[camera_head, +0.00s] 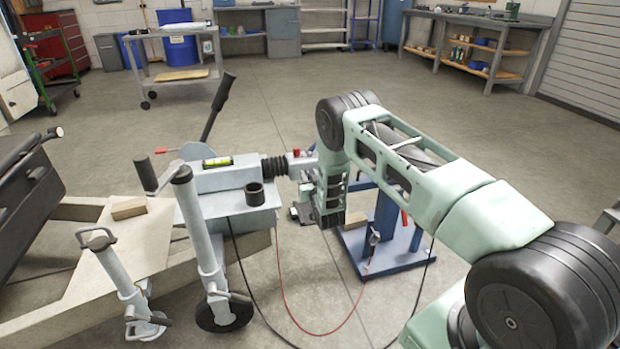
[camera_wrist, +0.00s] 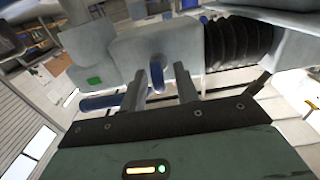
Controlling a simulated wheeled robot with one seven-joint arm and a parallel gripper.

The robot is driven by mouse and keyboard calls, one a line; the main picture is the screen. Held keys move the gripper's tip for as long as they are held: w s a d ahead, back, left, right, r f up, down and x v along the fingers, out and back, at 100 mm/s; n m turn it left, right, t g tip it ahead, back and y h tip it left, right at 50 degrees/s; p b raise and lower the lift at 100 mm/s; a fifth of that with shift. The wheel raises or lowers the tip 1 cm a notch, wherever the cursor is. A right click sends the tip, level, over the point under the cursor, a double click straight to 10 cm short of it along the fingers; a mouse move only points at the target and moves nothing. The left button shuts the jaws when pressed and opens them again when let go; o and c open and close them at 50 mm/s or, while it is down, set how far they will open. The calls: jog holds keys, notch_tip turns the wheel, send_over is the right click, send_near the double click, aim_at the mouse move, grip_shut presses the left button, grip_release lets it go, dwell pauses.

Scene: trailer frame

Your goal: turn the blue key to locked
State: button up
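The blue key (camera_wrist: 157,74) shows in the wrist view, upright in the face of a grey coupling body (camera_wrist: 130,52). My gripper (camera_wrist: 160,84) points at it with two dark fingers spread apart. The key stands between the fingers, with a visible gap on each side. Whether the fingertips reach past the key in depth I cannot tell. A green patch (camera_wrist: 94,81) is on the coupling body left of the key. In the head view the grey coupling head (camera_head: 302,163) shows beside my arm, which hides the key and most of my gripper.
Black bellows (camera_wrist: 238,42) sit right of the key. In the head view, a blue stand (camera_head: 385,258) is behind my arm, and red and black cables hang below the hitch. A jockey wheel (camera_head: 224,313) stands in front. Floor beyond the hitch is clear.

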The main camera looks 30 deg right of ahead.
grip_shut()
jog(key=shift+a, duration=0.1)
jog(key=n, duration=0.6)
jog(key=shift+a+f+n+b, duration=0.2)
jog(key=shift+n+b, duration=0.1)
jog(key=shift+b, duration=0.1)
jog(key=n+b, duration=0.1)
jog(key=n, duration=0.2)
jog(key=n+b, duration=0.1)
jog(key=n, duration=0.3)
jog(key=n+b, duration=0.1)
jog(key=n, duration=0.3)
jog(key=shift+w+a+f, duration=0.1)
jog(key=shift+a+f, duration=0.05)
jog(key=shift+f, duration=0.15)
jog(key=shift+n, duration=0.3)
